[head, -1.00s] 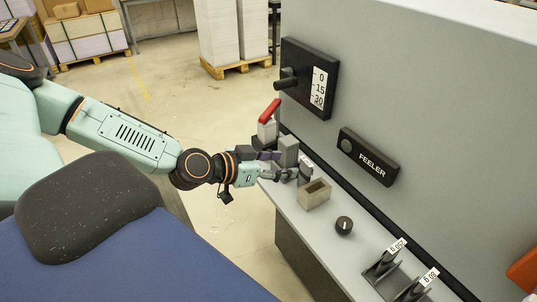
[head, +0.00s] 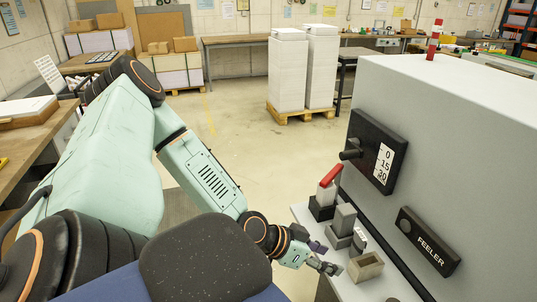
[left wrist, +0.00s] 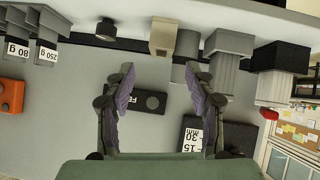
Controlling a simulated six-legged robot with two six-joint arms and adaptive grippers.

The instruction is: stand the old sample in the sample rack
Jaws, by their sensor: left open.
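My left gripper (head: 324,258) is open and empty, its two fingers spread beside the ledge's near edge. The left wrist view shows the fingers (left wrist: 160,78) apart with nothing between them. A beige block with a dark slot (head: 365,267) stands on the ledge just right of the fingers; it also shows in the left wrist view (left wrist: 163,36). Two grey slotted stands marked 80 g (left wrist: 15,30) and 250 g (left wrist: 50,28) are in the left wrist view. I cannot tell which of these is the sample rack, and I cannot make out the old sample. My right gripper is not in view.
The machine face (head: 440,150) rises behind, with a dial panel (head: 376,150) and a FEELER plate (head: 428,241). Open floor (head: 270,165) lies left of the ledge.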

